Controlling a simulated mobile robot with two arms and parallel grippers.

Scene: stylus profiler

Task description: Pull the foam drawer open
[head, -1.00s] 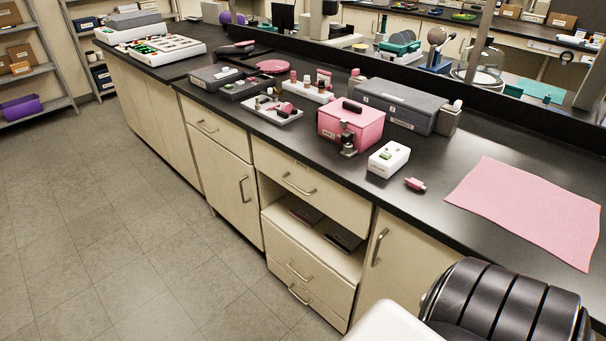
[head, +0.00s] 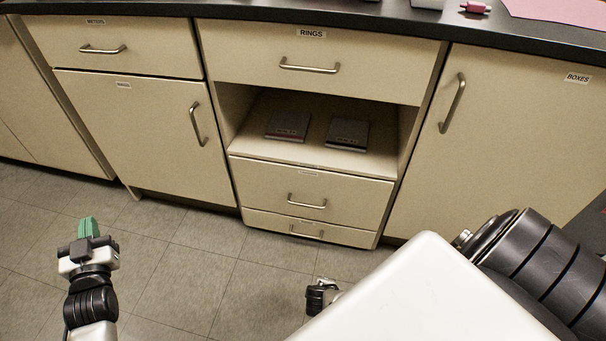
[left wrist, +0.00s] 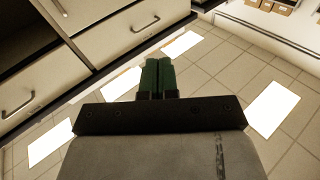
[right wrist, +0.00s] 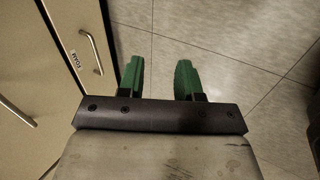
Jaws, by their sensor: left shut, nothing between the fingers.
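The foam drawer is the low, narrow cream front at the floor in the right wrist view (right wrist: 85,25), labelled FOAM, with a metal bar handle (right wrist: 91,52). It appears to be the bottom drawer (head: 265,222) of the middle cabinet in the head view, and it looks shut. My right gripper (right wrist: 159,80) is open and empty, with green fingers apart over the floor, to the right of the handle and not touching it. In the head view only part of its wrist shows. My left gripper (head: 88,228) is shut and empty above the floor at the left, away from the cabinets.
Above the foam drawer are another drawer (head: 260,185), an open shelf with two flat boxes (head: 288,126) and the RINGS drawer (head: 240,55). A BOXES door (head: 510,130) stands to the right. The dark counter edge (head: 480,30) runs above. The tiled floor (head: 190,260) in front is clear.

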